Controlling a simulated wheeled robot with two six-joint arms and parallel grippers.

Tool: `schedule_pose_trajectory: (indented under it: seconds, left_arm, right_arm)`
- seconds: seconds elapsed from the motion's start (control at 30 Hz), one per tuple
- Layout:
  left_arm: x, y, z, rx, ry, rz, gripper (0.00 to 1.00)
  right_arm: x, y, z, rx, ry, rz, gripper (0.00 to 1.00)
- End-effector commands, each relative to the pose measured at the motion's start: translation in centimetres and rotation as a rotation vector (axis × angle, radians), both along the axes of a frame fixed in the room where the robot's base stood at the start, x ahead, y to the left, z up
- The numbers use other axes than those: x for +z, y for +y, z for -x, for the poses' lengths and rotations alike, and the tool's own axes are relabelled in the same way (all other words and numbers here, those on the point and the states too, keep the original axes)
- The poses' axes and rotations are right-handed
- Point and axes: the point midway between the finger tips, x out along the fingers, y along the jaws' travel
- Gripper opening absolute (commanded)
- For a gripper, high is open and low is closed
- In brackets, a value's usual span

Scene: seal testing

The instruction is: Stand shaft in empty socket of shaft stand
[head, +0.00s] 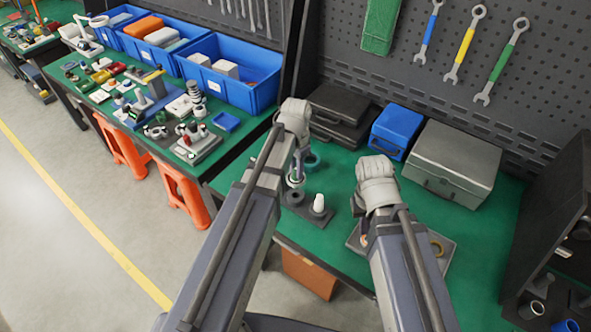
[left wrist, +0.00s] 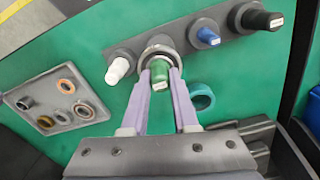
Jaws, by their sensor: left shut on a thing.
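The dark grey shaft stand (head: 293,197) lies on the green table; in the left wrist view its bar (left wrist: 232,40) runs from lower left to upper right. It holds a white-topped shaft (left wrist: 119,69), a blue-topped shaft (left wrist: 207,38) and a black-topped shaft (left wrist: 262,19). My left gripper (left wrist: 160,70) is shut on a green-topped shaft (left wrist: 161,76), over the stand between the white and blue ones. A metallic ring shows around it; I cannot tell whether its lower end is in a socket. My right gripper (head: 364,228) is near the tray, its fingers mostly hidden.
A grey tray (left wrist: 35,88) with several rings lies beside the stand. A teal ring (left wrist: 201,96) lies on the table close to my left fingers. A blue case (head: 395,130) and a grey case (head: 452,165) stand at the back. Dark shelving is at the right.

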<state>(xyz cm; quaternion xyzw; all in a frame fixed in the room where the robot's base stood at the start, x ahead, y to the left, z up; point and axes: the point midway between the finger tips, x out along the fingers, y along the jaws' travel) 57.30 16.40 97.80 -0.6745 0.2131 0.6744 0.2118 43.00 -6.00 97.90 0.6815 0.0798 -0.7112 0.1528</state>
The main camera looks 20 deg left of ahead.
Motion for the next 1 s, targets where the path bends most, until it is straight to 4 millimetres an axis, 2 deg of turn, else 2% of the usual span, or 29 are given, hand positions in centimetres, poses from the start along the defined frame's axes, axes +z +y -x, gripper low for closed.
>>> schedule_pose_trajectory:
  seconds: [0.17,0.6,1.0]
  left_arm:
    - [-0.3,0.0,0.0,0.0,0.0,0.0,0.0]
    - [-3.3,0.0,0.0,0.0,0.0,0.0,0.0]
    - [-3.3,0.0,0.0,0.0,0.0,0.0,0.0]
  right_arm:
    - [-0.3,0.0,0.0,0.0,0.0,0.0,0.0]
    - [-3.3,0.0,0.0,0.0,0.0,0.0,0.0]
    - [-3.3,0.0,0.0,0.0,0.0,0.0,0.0]
